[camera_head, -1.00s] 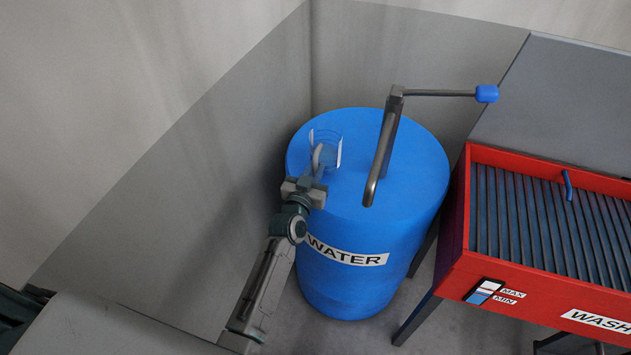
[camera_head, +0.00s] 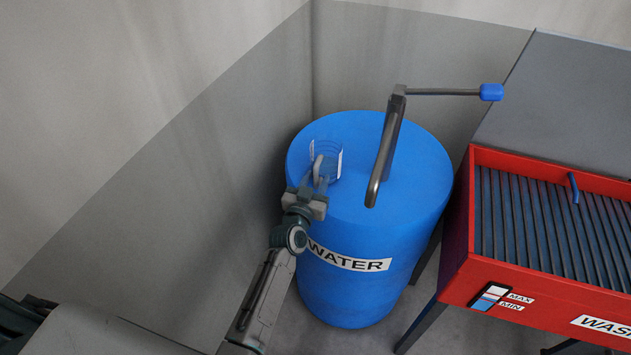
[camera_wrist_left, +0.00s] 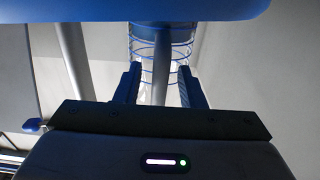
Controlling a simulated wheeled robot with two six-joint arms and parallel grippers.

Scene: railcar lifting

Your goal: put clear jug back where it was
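The clear jug (camera_head: 325,150) is see-through with blue rings and a white label. It appears over the left part of the blue water barrel's top (camera_head: 420,170), left of the pump spout. My left gripper (camera_head: 320,172) has its fingers on the jug, and their tips show through its clear wall. In the left wrist view the jug (camera_wrist_left: 160,45) sits between the two fingers (camera_wrist_left: 160,85). I cannot tell whether its base touches the barrel top. My right gripper is not in view.
A grey pump (camera_head: 383,150) with a blue-ended crank (camera_head: 491,92) rises from the barrel right of the jug. A red wash basin (camera_head: 460,270) with a ribbed inside stands at the right. Grey walls (camera_head: 220,130) close in behind and left.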

